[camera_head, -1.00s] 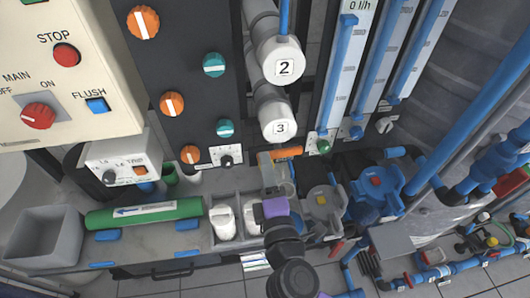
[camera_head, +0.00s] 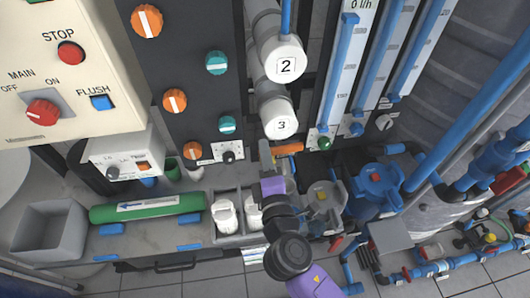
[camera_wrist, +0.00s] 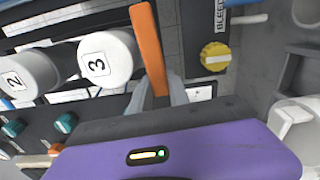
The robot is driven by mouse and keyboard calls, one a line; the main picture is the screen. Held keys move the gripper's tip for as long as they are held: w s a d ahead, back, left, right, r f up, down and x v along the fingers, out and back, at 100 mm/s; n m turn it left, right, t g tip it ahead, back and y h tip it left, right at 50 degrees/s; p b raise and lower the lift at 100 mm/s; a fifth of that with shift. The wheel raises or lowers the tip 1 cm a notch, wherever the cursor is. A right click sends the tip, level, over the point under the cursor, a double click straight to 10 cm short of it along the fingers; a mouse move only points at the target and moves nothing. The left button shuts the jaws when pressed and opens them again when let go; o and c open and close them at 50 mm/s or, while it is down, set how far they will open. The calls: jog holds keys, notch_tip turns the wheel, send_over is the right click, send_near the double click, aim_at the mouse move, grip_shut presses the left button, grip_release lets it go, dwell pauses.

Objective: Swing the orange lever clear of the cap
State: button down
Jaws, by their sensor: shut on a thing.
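The orange lever (camera_wrist: 149,45) stands up between my fingers in the wrist view, its free end pointing to the top. My gripper (camera_wrist: 159,93) is shut on its lower part. The white cap marked 3 (camera_wrist: 106,57) is just left of the lever there; whether they touch I cannot tell. In the head view the lever (camera_head: 288,149) shows as a short orange bar just below cap 3 (camera_head: 279,119), with my gripper (camera_head: 277,160) at it. The lever's pivot is hidden.
A white cap marked 2 (camera_head: 283,58) is above cap 3. Flow tubes (camera_head: 338,80) stand to the right, and a panel with orange and teal knobs (camera_head: 217,63) to the left. Grey bins with white jugs (camera_head: 226,215) and a blue pump (camera_head: 377,183) are below.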

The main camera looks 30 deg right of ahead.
jog(key=shift+r+m+b, duration=0.1)
jog(key=shift+m+b, duration=0.6)
jog(key=shift+r+m+b, duration=0.3)
jog(key=shift+r+m, duration=0.15)
jog(key=shift+m, duration=0.35)
jog(key=c, duration=1.2)
grip_release()
jog(key=shift+c, duration=0.2)
